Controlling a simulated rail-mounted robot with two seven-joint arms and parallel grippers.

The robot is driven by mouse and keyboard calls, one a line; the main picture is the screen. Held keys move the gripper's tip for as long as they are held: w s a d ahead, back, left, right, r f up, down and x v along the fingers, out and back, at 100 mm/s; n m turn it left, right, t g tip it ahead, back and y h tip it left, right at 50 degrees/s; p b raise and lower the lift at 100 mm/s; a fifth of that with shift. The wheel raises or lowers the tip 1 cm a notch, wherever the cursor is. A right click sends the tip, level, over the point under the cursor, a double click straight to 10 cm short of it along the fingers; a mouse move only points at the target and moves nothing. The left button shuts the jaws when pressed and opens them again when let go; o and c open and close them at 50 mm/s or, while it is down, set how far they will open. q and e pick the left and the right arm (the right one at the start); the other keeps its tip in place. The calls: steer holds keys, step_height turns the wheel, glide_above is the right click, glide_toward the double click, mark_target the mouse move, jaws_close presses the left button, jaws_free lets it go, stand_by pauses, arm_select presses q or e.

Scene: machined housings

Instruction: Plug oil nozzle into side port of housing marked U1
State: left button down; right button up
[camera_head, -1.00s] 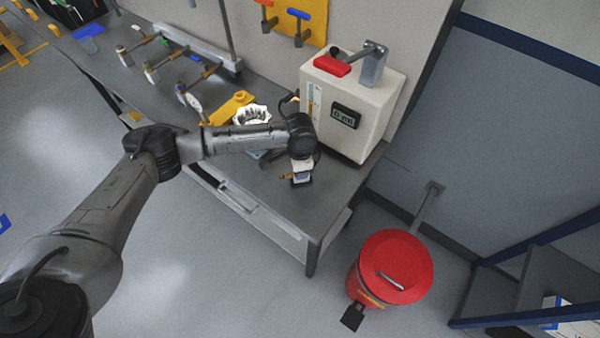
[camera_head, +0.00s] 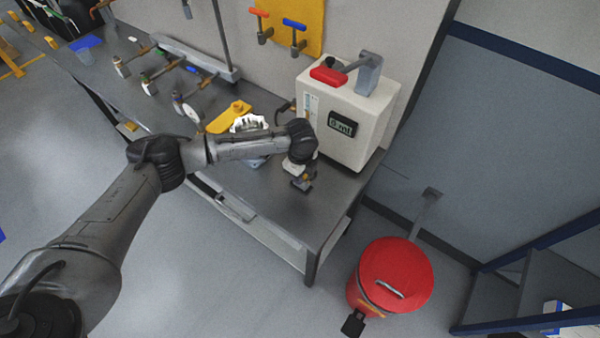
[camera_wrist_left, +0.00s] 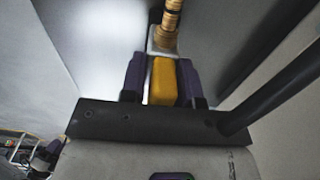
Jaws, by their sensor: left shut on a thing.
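My left gripper (camera_head: 302,184) is low over the right end of the grey bench, in front of the white dispenser. In the left wrist view its two dark purple fingers (camera_wrist_left: 161,82) are shut on a yellow block, the grip of the oil nozzle (camera_wrist_left: 162,80). A pale collar and a ribbed brass tip extend beyond the fingers. A pale, toothed round part (camera_head: 249,122) sits on the bench left of my gripper, partly behind my forearm; it may be a housing. I cannot read a U1 mark or make out a side port. My right gripper is out of view.
The white dispenser (camera_head: 372,125) with a red lever and display stands behind my gripper. A yellow fixture (camera_head: 229,117) and a gauge with several valves stand left on the bench (camera_head: 275,205). A red bin (camera_head: 394,276) stands on the floor beyond the bench's right end.

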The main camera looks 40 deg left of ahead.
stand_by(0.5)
arm_select(q)
steer(key=shift+r+p, duration=0.15)
steer(key=shift+p, duration=0.5)
steer(key=shift+a, duration=0.6)
steer(key=shift+w+a, duration=0.15)
steer(key=shift+a, duration=2.1)
steer(key=shift+p, duration=0.7)
steer(key=shift+p, duration=0.35)
